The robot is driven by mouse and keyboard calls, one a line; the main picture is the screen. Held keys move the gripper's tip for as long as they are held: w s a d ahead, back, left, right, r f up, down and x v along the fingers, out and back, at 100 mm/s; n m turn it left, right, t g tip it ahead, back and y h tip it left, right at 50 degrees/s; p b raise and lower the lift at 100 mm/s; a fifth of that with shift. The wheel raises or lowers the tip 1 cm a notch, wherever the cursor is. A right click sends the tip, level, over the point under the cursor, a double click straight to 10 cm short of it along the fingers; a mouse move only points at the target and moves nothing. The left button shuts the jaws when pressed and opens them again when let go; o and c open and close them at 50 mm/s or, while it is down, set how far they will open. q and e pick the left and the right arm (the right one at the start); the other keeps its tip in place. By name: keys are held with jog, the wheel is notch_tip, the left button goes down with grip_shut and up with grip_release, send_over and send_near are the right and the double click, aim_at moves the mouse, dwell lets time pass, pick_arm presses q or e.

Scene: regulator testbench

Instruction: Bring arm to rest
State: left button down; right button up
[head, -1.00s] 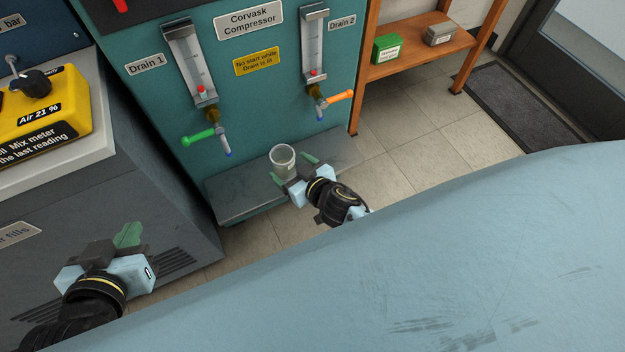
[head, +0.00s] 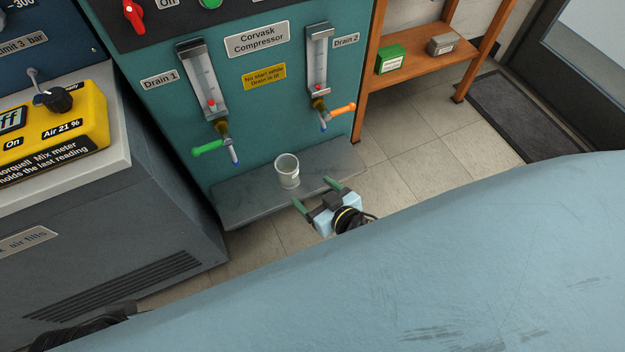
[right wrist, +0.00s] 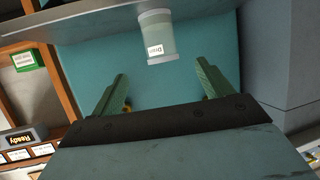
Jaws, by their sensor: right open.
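My right gripper (head: 318,194) is open and empty, with its green fingers spread, just in front of the compressor's grey shelf. The clear cup (head: 287,171) stands upright on that shelf (head: 240,203), a little beyond the fingertips and apart from them. In the right wrist view the cup (right wrist: 157,37) carries a white label and sits beyond the gap between the fingers (right wrist: 160,85). Only a dark part of my left arm shows at the lower left of the head view; its gripper is out of view.
The teal compressor (head: 270,120) has a green drain lever (head: 208,149) and an orange one (head: 343,109) above the shelf. A grey cabinet with a yellow mix meter (head: 55,125) stands at left. A wooden rack (head: 420,60) stands at back right.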

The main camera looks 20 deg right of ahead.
jog(key=s+d+r+m+g+h, duration=0.3)
jog(key=s+d+r+g+h, duration=0.15)
jog(key=d, duration=0.25)
jog(key=s+r+n+g+y, duration=0.2)
jog(key=s+r+g, duration=0.35)
jog(key=s, duration=0.55)
pick_arm(q)
jog(key=s+f+g+p, duration=0.2)
jog(key=s+f+p, duration=0.55)
jog(key=p, duration=1.25)
pick_arm(e)
jog(key=s+f+g, duration=0.1)
jog(key=s+f, duration=0.4)
jog(key=f, duration=0.4)
pick_arm(q)
jog(key=s+a+p, duration=0.2)
jog(key=s+p, duration=0.8)
jog(key=s, duration=0.1)
jog(key=shift+a+f, duration=0.2)
jog(key=shift+a, duration=0.15)
pick_arm(e)
jog(key=s+d+r+g, duration=0.1)
jog(key=s, duration=1.2)
jog(key=shift+s+d+n+h, duration=0.25)
jog(key=shift+d+n+h, duration=0.05)
jog(key=shift+d+h, duration=0.1)
